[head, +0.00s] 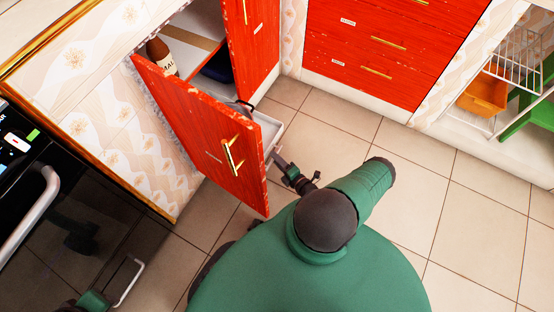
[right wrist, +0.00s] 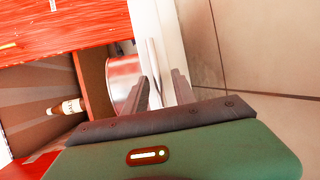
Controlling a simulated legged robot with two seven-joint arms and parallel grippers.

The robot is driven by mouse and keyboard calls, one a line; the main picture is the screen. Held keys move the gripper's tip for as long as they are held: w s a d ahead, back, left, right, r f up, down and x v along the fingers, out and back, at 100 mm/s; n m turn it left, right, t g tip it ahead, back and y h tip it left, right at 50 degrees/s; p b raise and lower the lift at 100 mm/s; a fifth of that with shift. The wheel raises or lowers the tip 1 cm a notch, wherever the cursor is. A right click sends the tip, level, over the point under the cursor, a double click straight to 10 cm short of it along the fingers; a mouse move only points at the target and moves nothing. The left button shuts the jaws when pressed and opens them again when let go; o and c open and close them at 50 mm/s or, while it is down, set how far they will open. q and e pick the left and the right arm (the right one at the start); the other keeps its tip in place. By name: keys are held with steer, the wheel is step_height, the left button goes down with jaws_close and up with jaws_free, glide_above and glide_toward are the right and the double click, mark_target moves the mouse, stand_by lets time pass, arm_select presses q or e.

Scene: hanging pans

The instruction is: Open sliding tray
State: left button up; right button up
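The white sliding tray (head: 268,131) sticks out at the bottom of the cabinet behind an open red door (head: 200,130) with a gold handle. My right gripper (head: 281,160) is at the tray's outer front corner, low over the floor. In the right wrist view, its two dark fingers (right wrist: 164,88) are apart, with a thin white tray edge (right wrist: 154,68) between them. I cannot tell whether they touch it. A shiny round pot (right wrist: 122,82) is beside the left finger. At the bottom left a green and dark part, perhaps my left gripper (head: 76,303), is cut off by the frame.
A brown bottle (head: 160,54) stands inside the cabinet. Red drawers (head: 370,45) are at the back. A rack with an orange bin (head: 484,93) and a green stool (head: 535,112) are at right. A black oven with a handle (head: 30,215) is at left. The tiled floor (head: 420,190) is clear.

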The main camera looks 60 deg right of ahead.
steer(key=p+v, duration=0.5)
steer(key=v, duration=1.1)
steer(key=shift+s+a, duration=0.2)
steer(key=shift+s, duration=0.15)
steer(key=shift+s, duration=0.1)
